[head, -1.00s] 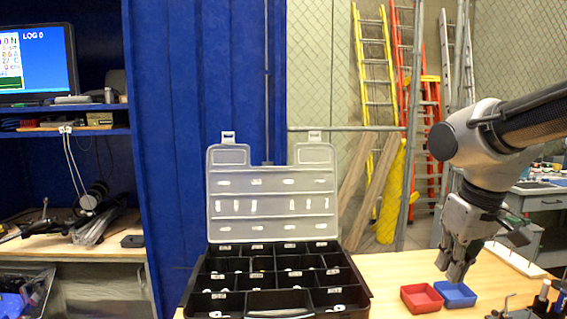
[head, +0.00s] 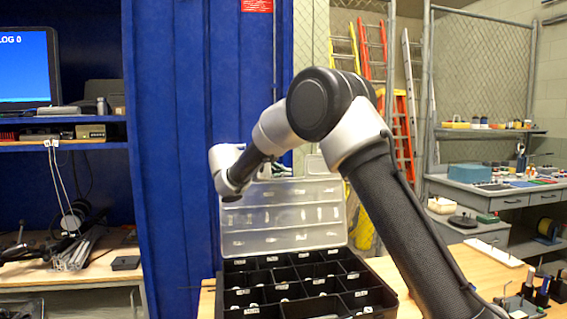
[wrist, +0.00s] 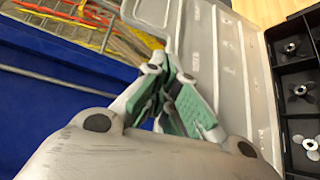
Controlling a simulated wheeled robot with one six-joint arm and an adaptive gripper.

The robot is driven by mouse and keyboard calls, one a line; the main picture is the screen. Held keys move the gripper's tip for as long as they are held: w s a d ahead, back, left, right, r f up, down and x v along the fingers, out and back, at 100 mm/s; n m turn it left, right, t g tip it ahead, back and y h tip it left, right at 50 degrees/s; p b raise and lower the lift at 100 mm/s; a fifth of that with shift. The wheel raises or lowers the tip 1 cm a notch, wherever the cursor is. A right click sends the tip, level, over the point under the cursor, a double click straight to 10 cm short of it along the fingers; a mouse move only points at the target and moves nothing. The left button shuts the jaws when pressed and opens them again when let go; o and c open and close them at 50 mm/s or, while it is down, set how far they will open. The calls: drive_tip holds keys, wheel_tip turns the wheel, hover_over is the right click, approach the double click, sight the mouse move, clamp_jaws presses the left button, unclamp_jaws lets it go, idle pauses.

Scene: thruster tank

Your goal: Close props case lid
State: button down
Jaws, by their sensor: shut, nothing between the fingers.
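The props case (head: 305,290) is a black compartment box on the wooden table. Its translucent lid (head: 290,215) stands open, upright at the back of the case. In the wrist view the lid (wrist: 235,75) lies beyond and to the right of my gripper (wrist: 155,68), and the case's black compartments (wrist: 298,85) show small propellers. My gripper is shut and empty, with its fingertips near the lid's upper edge; I cannot tell whether they touch it.
A mesh fence with ladders (head: 403,100) is behind to the right. Small tools (head: 540,290) stand at the table's right. A shelf with a monitor (head: 28,70) is at the left.

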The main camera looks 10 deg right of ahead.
wheel_tip(320, 180, up, 4)
drive_tip(key=w+a+t+h, duration=0.1)
drive_tip(key=x, duration=0.9)
drive_tip(key=shift+w+d+m, duration=0.2)
drive_tip(key=shift+w+m, duration=0.05)
drive_tip(key=shift+m, duration=0.05)
drive_tip(key=shift+r, duration=0.1)
